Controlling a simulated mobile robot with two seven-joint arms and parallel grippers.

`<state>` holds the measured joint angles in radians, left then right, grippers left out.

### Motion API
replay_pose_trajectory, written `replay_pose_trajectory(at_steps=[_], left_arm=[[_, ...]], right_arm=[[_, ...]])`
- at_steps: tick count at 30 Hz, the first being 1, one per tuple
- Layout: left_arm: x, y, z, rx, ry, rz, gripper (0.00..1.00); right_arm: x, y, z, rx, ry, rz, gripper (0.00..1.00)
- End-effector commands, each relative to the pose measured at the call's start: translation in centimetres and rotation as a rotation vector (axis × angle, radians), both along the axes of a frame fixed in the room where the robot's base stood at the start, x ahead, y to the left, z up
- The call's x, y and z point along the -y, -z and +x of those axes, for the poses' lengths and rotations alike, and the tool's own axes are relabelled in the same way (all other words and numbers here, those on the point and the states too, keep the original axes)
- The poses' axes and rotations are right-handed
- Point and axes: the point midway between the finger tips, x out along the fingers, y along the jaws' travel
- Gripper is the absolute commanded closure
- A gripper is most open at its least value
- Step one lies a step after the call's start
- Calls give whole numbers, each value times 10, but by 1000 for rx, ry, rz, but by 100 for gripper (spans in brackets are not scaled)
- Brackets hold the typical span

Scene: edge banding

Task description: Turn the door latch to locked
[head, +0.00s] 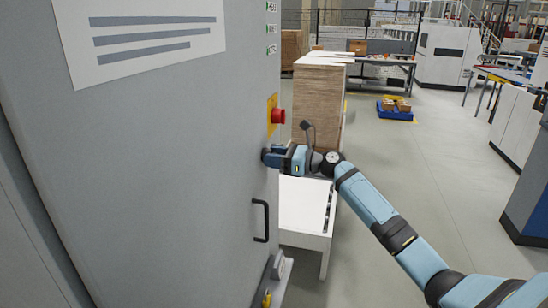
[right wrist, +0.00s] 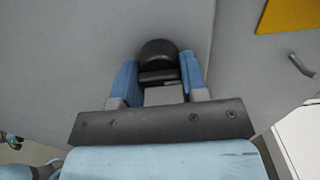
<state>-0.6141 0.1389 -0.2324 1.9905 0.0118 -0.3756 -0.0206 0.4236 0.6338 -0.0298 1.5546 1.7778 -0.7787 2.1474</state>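The door latch (right wrist: 157,52) shows in the right wrist view as a dark rounded piece on the grey door panel (right wrist: 60,50). My right gripper (right wrist: 158,72) has its two blue fingers apart, one on each side of the latch. Whether both fingers press on it cannot be made out. In the head view my right gripper (head: 270,156) is at the right edge of the grey cabinet door (head: 170,170), below the red button, and it hides the latch.
A red button (head: 278,116) on a yellow plate sits just above my right gripper. A black pull handle (head: 262,220) is below it on the door. A wooden panel stack (head: 318,100) and a white bench (head: 303,208) stand behind. Open floor (head: 440,190) lies to the right.

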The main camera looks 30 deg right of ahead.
Motion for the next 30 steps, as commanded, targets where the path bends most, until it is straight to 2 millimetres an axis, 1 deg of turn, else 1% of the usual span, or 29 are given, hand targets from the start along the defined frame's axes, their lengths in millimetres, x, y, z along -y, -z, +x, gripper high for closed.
replay_pose_trajectory(at_steps=[1, 2, 8, 14, 20, 30], left_arm=[[0, 0, 0, 0, 0, 0, 100], [0, 0, 0, 0, 0, 0, 100], [0, 0, 0, 0, -1, -1, 100], [1, 2, 0, 1, 0, -2, 100], [2, 7, 0, 1, 2, -4, 100], [2, 26, 0, 1, 2, -4, 100]], right_arm=[[0, 0, 0, 0, 0, 0, 80], [0, 0, 0, 0, 0, 0, 83], [0, 0, 0, 5, 0, -6, 83], [0, 1, 0, 45, 0, -52, 83], [0, 1, 0, 131, 0, -151, 83], [1, 2, 1, 338, 1, -394, 83]])
